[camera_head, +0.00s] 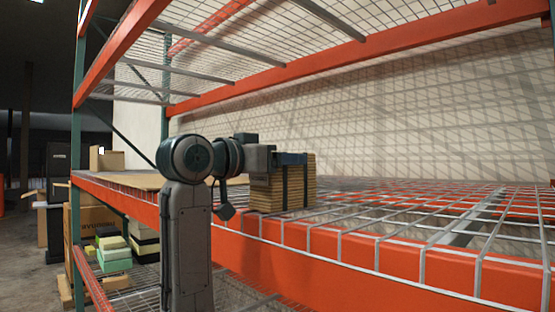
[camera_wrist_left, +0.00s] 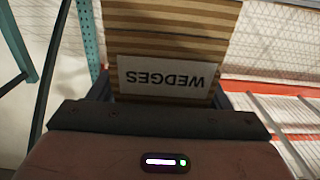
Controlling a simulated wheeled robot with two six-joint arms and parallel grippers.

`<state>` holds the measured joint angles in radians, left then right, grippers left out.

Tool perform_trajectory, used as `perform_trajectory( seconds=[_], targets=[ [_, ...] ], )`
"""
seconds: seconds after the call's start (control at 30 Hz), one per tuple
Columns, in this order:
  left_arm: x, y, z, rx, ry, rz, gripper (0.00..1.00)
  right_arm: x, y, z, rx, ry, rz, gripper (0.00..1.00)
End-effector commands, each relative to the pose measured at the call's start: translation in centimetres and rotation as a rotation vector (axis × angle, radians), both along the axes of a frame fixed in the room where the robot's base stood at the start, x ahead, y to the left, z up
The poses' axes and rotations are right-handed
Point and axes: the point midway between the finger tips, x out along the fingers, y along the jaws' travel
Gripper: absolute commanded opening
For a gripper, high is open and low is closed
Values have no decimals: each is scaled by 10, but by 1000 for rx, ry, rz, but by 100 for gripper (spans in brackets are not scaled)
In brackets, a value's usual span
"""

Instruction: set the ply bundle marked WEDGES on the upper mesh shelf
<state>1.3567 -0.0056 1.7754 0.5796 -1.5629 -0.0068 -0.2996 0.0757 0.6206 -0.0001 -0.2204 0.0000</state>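The ply bundle (camera_head: 268,192) is a stack of thin tan layers with dark straps, upright at the front of the mesh shelf (camera_head: 400,228) with the orange front beam. Its white label reading WEDGES shows upside down in the left wrist view (camera_wrist_left: 168,77). My left gripper (camera_head: 292,158) is at the upper part of the bundle, with dark fingers along both sides of it, shut on it. The bundle's underside is at mesh level; I cannot tell whether it touches the wires. My right gripper is not in view.
A flat brown board (camera_head: 130,180) lies on the shelf's left end. The mesh to the right is clear. Another mesh deck with an orange beam (camera_head: 400,52) hangs overhead. Below left are cartons (camera_head: 98,222) and stacked green and yellow blocks (camera_head: 113,256). A green post (camera_head: 79,130) stands left.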

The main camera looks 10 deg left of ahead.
Motion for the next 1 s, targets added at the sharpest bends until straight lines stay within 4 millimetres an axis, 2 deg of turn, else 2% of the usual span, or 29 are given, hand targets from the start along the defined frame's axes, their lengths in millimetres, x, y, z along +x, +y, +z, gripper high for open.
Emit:
perform_trajectory(
  seconds=[0.4,0.47,0.8,1.0],
  targets=[
    [-1,1,4,0,0,0,82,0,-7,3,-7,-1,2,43],
    [-6,4,0,0,-1,2,82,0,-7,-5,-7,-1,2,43],
    [-59,40,-3,0,-5,5,82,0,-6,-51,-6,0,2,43],
    [-87,58,-1,1,-3,4,82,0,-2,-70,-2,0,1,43]
  ],
)
